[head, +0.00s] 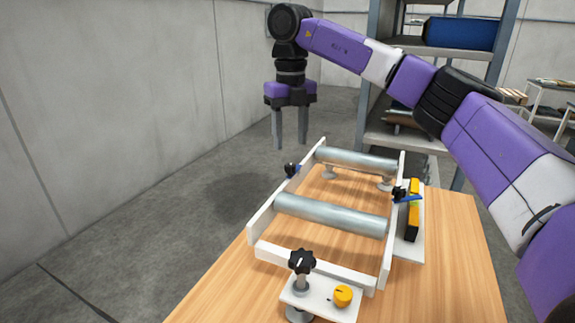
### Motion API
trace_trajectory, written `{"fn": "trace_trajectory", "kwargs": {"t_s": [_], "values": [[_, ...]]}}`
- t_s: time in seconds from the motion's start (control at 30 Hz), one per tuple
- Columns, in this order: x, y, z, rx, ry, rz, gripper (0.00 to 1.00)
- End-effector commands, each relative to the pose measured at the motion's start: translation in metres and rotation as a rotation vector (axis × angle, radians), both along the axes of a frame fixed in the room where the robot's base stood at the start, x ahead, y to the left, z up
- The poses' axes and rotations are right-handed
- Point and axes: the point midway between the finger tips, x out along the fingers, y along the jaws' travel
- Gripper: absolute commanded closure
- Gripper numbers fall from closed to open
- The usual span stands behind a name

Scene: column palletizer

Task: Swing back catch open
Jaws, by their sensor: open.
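Two small black catches with blue parts sit on the side rails of a white roller frame (256,224). The left catch (291,170) is on the left rail, and the right catch (400,194) is on the right rail with its blue lever pointing outward to the right. Which one is the back catch I cannot tell, and the left one is too small to show its lever's position. My gripper (290,140) hangs fingers down, open and empty, behind the frame's far left part in the picture. Its fingers appear apart from both catches.
The frame stands on a wooden table (450,260) and has two grey rollers (330,214). In front are a black star knob (302,262) and a yellow knob (342,296). A yellow-black block (413,212) is at the right. A metal shelf (372,100) stands behind.

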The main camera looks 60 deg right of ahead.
Motion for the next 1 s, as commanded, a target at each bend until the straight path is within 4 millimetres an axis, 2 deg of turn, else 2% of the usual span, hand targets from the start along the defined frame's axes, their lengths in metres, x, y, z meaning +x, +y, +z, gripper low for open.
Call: {"fn": "trace_trajectory", "kwargs": {"t_s": [0.2,0.4,0.8,1.0], "values": [[-0.001,0.000,-0.035,0.002,0.003,0.001,0.52],[0.000,0.000,-0.059,0.001,0.001,0.000,0.52],[0.000,0.000,-0.067,0.000,0.001,0.000,0.52],[0.000,0.000,-0.066,-0.001,0.001,0.000,0.91]]}}
